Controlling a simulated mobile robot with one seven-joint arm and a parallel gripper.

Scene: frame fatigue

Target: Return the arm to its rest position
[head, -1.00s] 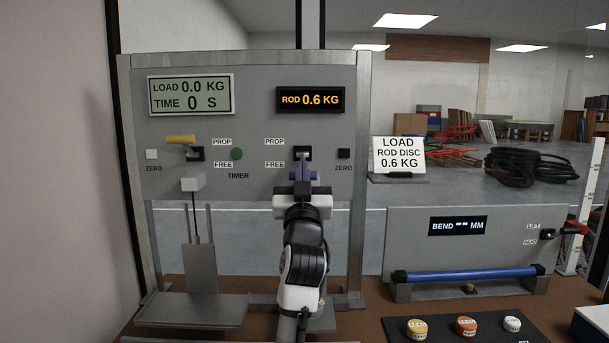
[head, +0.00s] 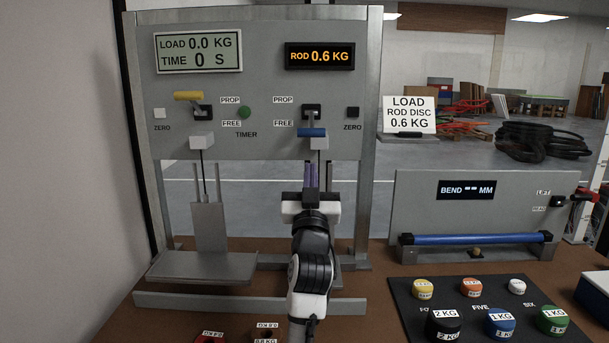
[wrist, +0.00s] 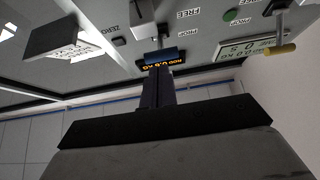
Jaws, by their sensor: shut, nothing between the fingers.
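My gripper (head: 312,168) is shut and empty, its purple fingers pointing at the test panel from in front of it. In the head view the fingertips are below the blue lever (head: 312,132), which hangs down beside the FREE label. In the wrist view the closed fingers (wrist: 157,72) point toward the blue handle (wrist: 160,56); a small gap seems to lie between them. My arm hides part of the right-hand hanger below its white block (head: 318,142).
The panel (head: 260,100) also has a raised yellow lever (head: 188,96). A metal tray (head: 203,266) stands at left. At right are a bend gauge (head: 420,210) with a blue rod (head: 475,239) and a black mat (head: 405,290) with several coloured weights.

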